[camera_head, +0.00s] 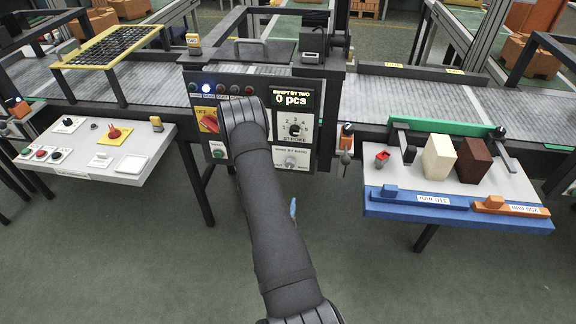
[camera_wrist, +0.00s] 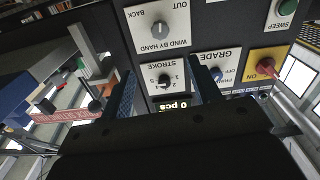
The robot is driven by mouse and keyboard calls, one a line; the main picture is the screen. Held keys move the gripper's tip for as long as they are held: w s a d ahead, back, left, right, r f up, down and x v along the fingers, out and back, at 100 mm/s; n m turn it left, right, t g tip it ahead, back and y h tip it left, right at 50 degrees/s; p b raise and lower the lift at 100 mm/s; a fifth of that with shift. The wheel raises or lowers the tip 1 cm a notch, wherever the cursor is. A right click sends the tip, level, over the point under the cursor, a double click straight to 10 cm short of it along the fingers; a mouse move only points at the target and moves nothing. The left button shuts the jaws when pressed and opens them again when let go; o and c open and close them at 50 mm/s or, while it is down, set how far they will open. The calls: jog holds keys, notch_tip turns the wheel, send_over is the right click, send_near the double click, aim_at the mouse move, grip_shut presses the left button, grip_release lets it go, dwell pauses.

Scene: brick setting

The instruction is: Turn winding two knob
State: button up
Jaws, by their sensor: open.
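The dark control panel (camera_head: 312,175) stands in the middle of the head view. Its wind-by-hand knob (camera_head: 290,161) is grey on a white plate, and it also shows upside down in the wrist view (camera_wrist: 160,30). The black stroke knob (camera_head: 295,130) has a numbered dial above it, and in the wrist view (camera_wrist: 164,81) it lies between my finger lines. My gripper (camera_wrist: 162,73) is open and empty, its two bluish fingers apart in front of the panel. I cannot tell their distance from it. In the head view my arm hides the fingers and part of the panel.
A display (camera_head: 292,99) reads 0 pcs. A red switch (camera_head: 209,122) on yellow and a grade knob (camera_wrist: 216,74) are close by. A side table (camera_head: 120,150) with buttons stands left; a table with two blocks (camera_head: 438,157) stands right.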

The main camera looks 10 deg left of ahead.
aim_at(290, 166)
jog(key=w, duration=1.7)
jog(key=c, duration=1)
